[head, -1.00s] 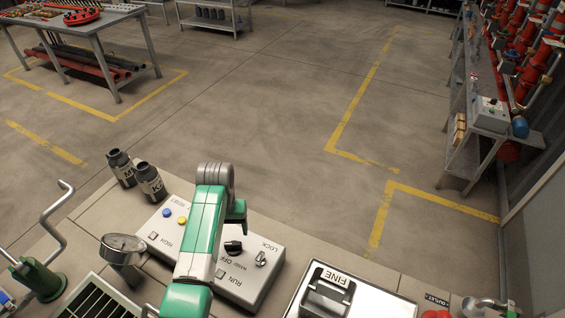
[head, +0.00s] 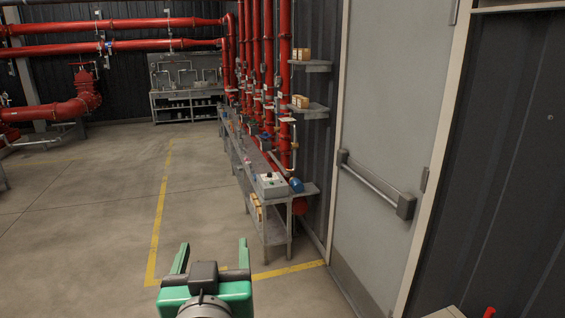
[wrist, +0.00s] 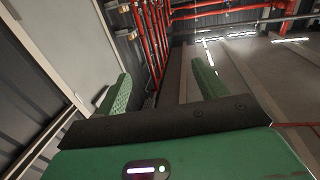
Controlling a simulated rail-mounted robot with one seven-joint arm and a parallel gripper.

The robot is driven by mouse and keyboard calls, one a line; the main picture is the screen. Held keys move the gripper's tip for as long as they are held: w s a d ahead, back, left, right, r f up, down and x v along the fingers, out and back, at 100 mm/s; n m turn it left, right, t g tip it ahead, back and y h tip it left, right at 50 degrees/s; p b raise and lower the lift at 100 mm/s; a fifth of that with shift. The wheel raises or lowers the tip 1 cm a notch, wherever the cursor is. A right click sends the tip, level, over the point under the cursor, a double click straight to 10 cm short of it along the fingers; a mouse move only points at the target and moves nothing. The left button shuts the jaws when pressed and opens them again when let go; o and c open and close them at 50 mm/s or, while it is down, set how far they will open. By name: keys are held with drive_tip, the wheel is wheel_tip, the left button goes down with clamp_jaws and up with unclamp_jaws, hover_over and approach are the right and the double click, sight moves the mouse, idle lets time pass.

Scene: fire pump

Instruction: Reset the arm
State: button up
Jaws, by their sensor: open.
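My gripper (head: 212,262) shows at the bottom of the head view, left of centre. Its two green fingers stand apart with nothing between them. In the wrist view the fingers (wrist: 162,92) are also wide apart and empty, with floor, wall and red pipes behind them. My gripper is in free air and touches nothing that I can see.
A grey door (head: 385,150) with a push bar (head: 375,185) stands at the right. A long grey bench (head: 268,215) with a control box (head: 271,185) runs along the wall under red pipes (head: 268,60). The floor (head: 90,220) at the left is clear.

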drive_tip(key=s+d+r+m+t+h+p, duration=0.15)
drive_tip(key=s+d+r+t, duration=0.25)
drive_tip(key=s+d+r, duration=0.4)
drive_tip(key=s+d+r+m+t+h+p, duration=0.1)
drive_tip(key=s+d+r+t+h, duration=0.1)
drive_tip(key=s+d+r+t, duration=0.55)
wheel_tip(320, 180, up, 20)
drive_tip(key=s+a+g+p, duration=0.1)
drive_tip(key=g+p, duration=0.3)
drive_tip(key=p, duration=1.3)
drive_tip(key=shift+a+p, duration=0.3)
drive_tip(key=shift+a, duration=0.4)
